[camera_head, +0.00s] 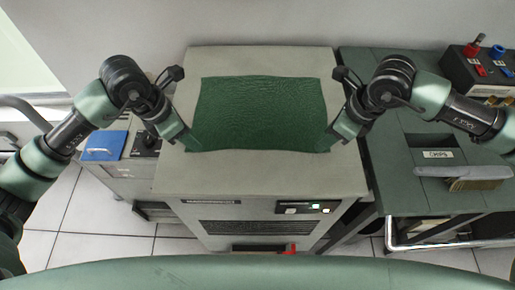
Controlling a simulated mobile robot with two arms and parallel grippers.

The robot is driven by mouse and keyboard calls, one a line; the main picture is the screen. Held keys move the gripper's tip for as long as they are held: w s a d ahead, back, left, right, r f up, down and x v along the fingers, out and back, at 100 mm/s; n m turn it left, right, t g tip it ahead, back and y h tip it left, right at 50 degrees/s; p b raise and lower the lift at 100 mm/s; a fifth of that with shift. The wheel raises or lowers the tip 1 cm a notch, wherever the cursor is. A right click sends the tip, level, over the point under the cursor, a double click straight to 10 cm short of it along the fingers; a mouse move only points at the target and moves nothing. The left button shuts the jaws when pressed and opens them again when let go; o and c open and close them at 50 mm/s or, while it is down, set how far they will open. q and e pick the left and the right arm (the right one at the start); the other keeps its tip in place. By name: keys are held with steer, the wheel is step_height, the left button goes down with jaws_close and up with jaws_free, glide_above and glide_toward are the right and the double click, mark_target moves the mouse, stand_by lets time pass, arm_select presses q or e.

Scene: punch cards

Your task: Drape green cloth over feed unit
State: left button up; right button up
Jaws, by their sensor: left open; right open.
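The green cloth (262,112) lies spread flat over the top of the grey feed unit (260,178). A bare strip of the top shows along its front, back and sides. My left gripper (190,143) is at the cloth's front left corner, open. My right gripper (334,139) is at the front right corner, open. The fingertips partly cover both corners, and I cannot tell whether they touch the cloth. The feed unit's front panel shows a lit green light and a dark vent.
A green-grey table (405,190) with a labelled card tray (445,171) stands close on the right. A black box with red and blue knobs (478,65) sits at its back. A lower cabinet with a blue item (103,146) stands on the left. A wall closes off the back.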

arm_select(q)
steer(key=shift+f, duration=1.1)
arm_select(e)
steer(key=shift+f, duration=1.1)
arm_select(q)
steer(key=shift+f, duration=0.2)
arm_select(e)
steer(key=shift+f, duration=0.2)
arm_select(q)
steer(key=shift+r, duration=0.1)
jaws_close()
arm_select(e)
jaws_close()
